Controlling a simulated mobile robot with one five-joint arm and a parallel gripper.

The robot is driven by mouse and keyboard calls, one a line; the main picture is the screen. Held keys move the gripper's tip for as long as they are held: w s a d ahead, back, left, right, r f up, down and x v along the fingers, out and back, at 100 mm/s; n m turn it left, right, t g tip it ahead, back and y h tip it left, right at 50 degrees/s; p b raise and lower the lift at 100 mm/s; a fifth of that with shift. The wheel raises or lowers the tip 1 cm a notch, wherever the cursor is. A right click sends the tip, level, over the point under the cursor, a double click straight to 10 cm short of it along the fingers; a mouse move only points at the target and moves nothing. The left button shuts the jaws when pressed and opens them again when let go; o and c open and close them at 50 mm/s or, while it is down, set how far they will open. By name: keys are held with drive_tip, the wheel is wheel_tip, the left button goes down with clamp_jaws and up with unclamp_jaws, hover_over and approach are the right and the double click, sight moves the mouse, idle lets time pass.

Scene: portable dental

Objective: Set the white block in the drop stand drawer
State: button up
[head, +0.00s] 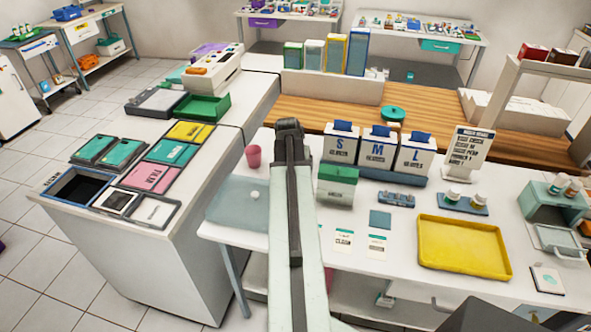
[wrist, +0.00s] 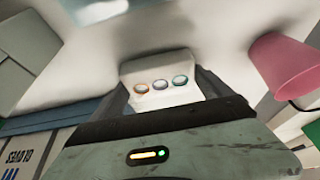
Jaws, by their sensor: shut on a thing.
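My gripper (wrist: 165,98) is shut on the white block (wrist: 160,68), which has three round dots, orange, blue and teal, on its visible face. In the head view my arm points away over the left part of the white table, and its end (head: 289,130) is left of the glove boxes. The block is hidden behind the arm there. The teal drop stand (head: 537,205) is at the right of the table with small bottles on top. Its drawer (head: 562,237) appears pulled out at the front, and its inside looks empty. My gripper is far left of it.
A pink cup (head: 253,155) stands close left of my gripper; the wrist view shows it too (wrist: 290,65). Glove boxes (head: 378,153), a green-topped box (head: 337,184) and a sign (head: 468,152) stand between gripper and drop stand. A yellow tray (head: 462,248) lies lower right.

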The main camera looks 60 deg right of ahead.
wheel_tip(320, 180, up, 10)
drive_tip(key=p, duration=1)
drive_tip(key=shift+r, duration=0.2)
